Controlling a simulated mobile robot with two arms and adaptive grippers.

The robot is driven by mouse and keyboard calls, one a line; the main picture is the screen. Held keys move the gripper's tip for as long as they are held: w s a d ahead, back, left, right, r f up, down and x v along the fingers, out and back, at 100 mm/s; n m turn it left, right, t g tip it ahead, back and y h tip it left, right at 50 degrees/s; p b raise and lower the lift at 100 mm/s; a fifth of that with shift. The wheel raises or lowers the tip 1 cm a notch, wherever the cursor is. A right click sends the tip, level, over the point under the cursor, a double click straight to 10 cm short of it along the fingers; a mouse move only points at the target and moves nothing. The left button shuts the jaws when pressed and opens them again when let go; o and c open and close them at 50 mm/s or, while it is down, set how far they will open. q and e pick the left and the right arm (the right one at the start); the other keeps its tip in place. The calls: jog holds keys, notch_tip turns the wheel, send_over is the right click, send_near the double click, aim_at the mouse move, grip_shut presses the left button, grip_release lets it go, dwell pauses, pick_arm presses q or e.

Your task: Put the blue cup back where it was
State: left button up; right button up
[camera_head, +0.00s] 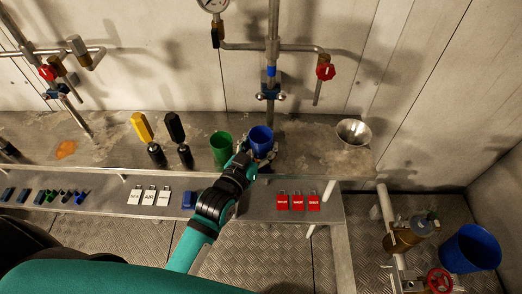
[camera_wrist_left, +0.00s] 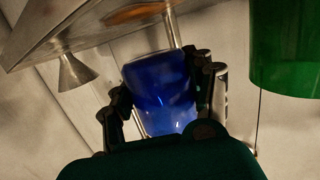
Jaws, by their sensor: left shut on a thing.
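The blue cup (camera_head: 261,139) is at the shelf (camera_head: 310,160), just right of the green cup (camera_head: 221,146). My left gripper (camera_head: 262,157) reaches in from below and is shut on the blue cup. In the left wrist view the blue cup (camera_wrist_left: 160,92) fills the space between the two fingers (camera_wrist_left: 160,108), and the green cup (camera_wrist_left: 286,45) shows at the upper right. I cannot tell whether the blue cup's base touches the shelf. My right gripper is not in view.
A metal funnel (camera_head: 353,132) stands on the shelf to the right. A yellow bottle (camera_head: 142,127) and a black one (camera_head: 174,126) stand to the left. A pipe with a red-handled valve (camera_head: 325,72) is behind. Red padlocks (camera_head: 298,201) line the front ledge.

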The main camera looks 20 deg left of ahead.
aim_at(261, 152)
pick_arm(q)
jog(key=shift+w+f, duration=0.15)
jog(key=shift+f, duration=0.15)
notch_tip(261, 152, down, 3)
jog(key=shift+r, duration=0.1)
jog(key=o, duration=1.2)
jog(key=shift+f, duration=0.2)
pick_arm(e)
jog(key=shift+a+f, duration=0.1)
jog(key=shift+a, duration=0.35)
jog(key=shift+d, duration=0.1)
pick_arm(q)
jog(key=shift+r, duration=0.2)
jog(key=v, duration=1.2)
jog(key=shift+b, duration=0.35)
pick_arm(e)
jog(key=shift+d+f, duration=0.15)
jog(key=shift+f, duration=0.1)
pick_arm(q)
jog(key=shift+f, duration=0.15)
